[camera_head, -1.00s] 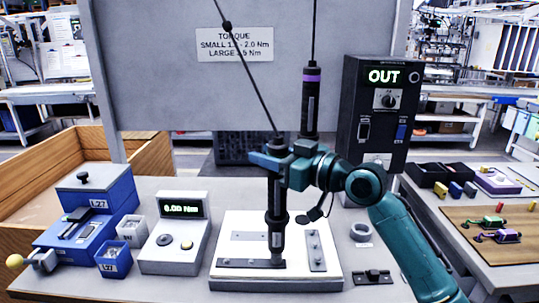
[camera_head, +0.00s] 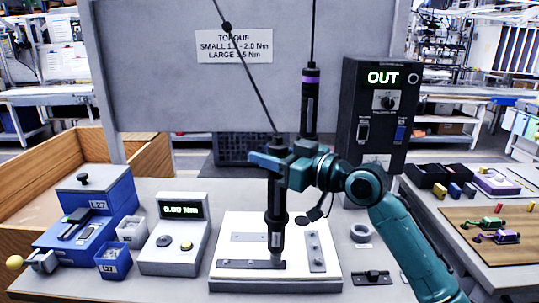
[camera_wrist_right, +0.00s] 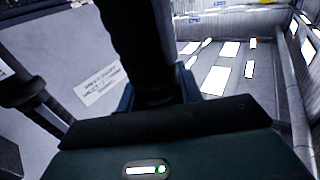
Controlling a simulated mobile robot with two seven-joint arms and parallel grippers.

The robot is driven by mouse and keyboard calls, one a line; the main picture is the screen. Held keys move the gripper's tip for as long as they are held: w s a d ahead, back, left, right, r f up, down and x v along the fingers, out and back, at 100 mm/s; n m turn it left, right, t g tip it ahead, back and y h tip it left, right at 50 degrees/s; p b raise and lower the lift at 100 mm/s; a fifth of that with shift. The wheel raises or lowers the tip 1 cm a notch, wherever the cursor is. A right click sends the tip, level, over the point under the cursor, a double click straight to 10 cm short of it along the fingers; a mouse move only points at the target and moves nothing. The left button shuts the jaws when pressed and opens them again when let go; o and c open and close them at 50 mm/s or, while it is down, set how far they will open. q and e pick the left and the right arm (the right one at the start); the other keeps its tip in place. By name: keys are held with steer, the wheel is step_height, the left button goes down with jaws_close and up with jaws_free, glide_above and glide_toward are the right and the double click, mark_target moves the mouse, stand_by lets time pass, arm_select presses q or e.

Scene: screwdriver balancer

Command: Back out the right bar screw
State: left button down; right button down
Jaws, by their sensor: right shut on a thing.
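My right gripper (camera_head: 277,162) is shut on a dark hanging screwdriver (camera_head: 276,232), which stands upright below it. Its lower end is over the right end of the front dark bar (camera_head: 238,264) on the white block (camera_head: 222,230). The tip and the screw there are hidden or too small to tell contact. A separate grey bar (camera_head: 316,258) with several small round marks lies at the block's right side. In the right wrist view the screwdriver (camera_wrist_right: 140,45) rises as a thick dark cylinder from my right gripper (camera_wrist_right: 158,95). My left gripper is not in view.
A second screwdriver with a purple band (camera_head: 311,100) hangs close behind. The black control box (camera_head: 376,120) reads OUT. The torque meter (camera_head: 174,250) reads about 0.00 Nm.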

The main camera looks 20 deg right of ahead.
steer(key=shift+w+f, duration=0.1)
steer(key=shift+f, duration=0.3)
steer(key=shift+w+r+p, duration=0.1)
steer(key=shift+r+p, duration=0.85)
steer(key=shift+p, duration=0.05)
step_height(320, 180, up, 4)
steer(key=p, duration=0.3)
steer(key=shift+r, duration=0.15)
